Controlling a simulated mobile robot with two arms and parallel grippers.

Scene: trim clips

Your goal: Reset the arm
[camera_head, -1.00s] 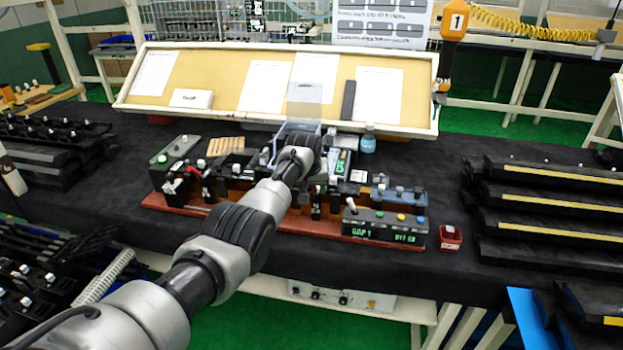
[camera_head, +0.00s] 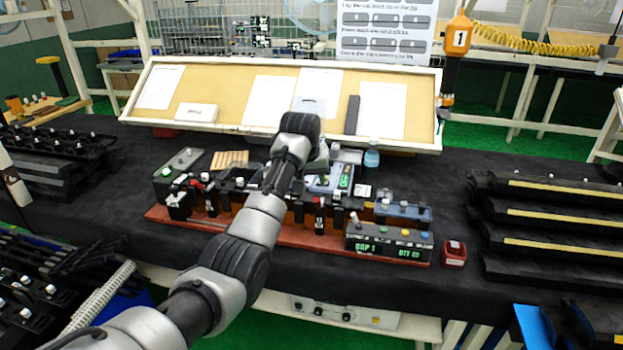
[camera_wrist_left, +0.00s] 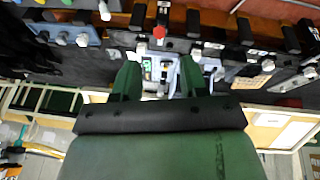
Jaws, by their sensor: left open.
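My left arm reaches in from the lower left in the head view, its wrist (camera_head: 290,150) over the middle of the fixture. The wrist hides most of the left gripper there. In the left wrist view the left gripper (camera_wrist_left: 159,80) shows two dark green fingers, apart, with nothing seen held between them. Beyond the gap lie small grey and white parts and a lit green display. The fixture has a reddish-brown base (camera_head: 300,240) with black clips and holders along it. My right gripper is in neither view.
A control box (camera_head: 388,243) with green digits and a small red container (camera_head: 453,253) stand right of the arm. A tilted board (camera_head: 230,90) with papers stands behind. Black stacked racks (camera_head: 550,215) are at the right.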

